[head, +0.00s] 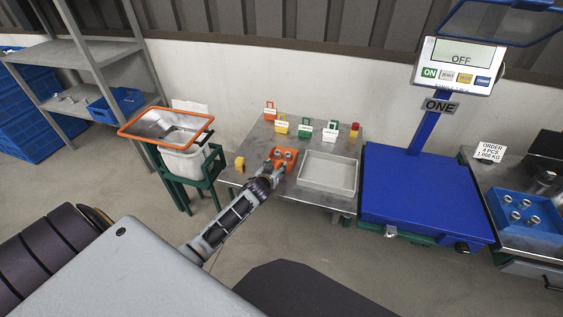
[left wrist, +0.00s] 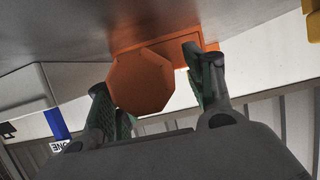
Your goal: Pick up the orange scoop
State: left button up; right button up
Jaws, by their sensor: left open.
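The orange scoop (head: 290,155) lies on the metal table, left of the grey tray. Small grey shapes show at its top, too small to tell whether they are parts or my fingertips. My left gripper (head: 271,171) is at the scoop's near side, partly covering it. In the left wrist view, the scoop's octagonal orange end (left wrist: 142,82) faces the camera, with a wider orange part behind it. My left gripper's two fingers (left wrist: 150,76) stand apart on either side of this end, not closed on it. Whether either finger touches is unclear. My right gripper is not in view.
The grey tray (head: 328,187) stands right of the scoop. Small labelled bins (head: 306,130) line the table's back, and a yellow piece (head: 239,163) lies at its left. A blue scale (head: 420,190) stands to the right. An orange-rimmed screen (head: 130,131) is at left.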

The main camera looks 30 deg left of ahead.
pick_arm(q)
jog(key=shift+w+a+f, duration=0.1)
jog(key=shift+w+f, duration=0.05)
jog(key=shift+w, duration=0.15)
jog(key=shift+c, duration=0.3)
grip_shut()
